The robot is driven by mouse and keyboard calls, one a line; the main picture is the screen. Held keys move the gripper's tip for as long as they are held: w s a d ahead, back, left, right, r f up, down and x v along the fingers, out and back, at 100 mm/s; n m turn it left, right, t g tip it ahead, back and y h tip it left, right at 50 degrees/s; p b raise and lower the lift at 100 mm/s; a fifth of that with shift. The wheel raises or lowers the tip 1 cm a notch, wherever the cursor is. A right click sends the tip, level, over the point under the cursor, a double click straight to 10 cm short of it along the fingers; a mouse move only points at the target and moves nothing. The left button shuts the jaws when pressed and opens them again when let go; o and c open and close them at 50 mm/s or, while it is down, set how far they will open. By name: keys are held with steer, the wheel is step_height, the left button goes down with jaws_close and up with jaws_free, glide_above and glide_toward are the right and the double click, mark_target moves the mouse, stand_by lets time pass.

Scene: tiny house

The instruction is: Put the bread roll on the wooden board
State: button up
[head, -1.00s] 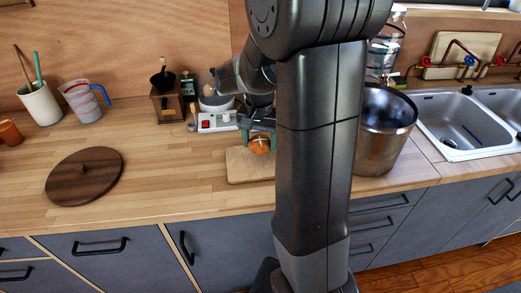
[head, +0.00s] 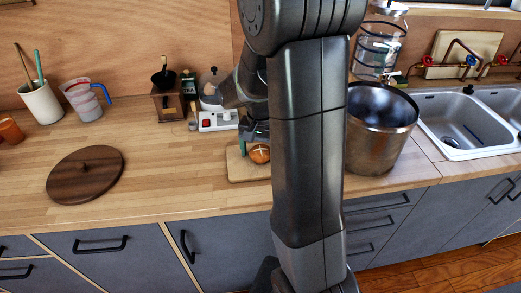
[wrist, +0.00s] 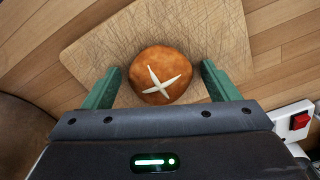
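The bread roll (head: 260,154), round and brown with a pale cross on top, is over the wooden board (head: 240,169) and appears to rest on it. In the wrist view the roll (wrist: 160,75) sits against the scratched surface of the board (wrist: 228,35). My gripper (wrist: 161,72) has its green fingers on either side of the roll, with a gap showing on both sides, so it is open. In the head view my gripper (head: 255,142) is above the board, and my arm hides the board's right end.
A large metal pot (head: 382,135) stands right of my arm. A white power strip (head: 218,121) with a red switch lies behind the board. A dark round wooden lid (head: 85,175) lies to the left, with clear counter between it and the board.

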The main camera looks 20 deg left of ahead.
mark_target(260, 149)
step_height(260, 149, up, 12)
steer(key=shift+r, duration=0.15)
stand_by(0.4)
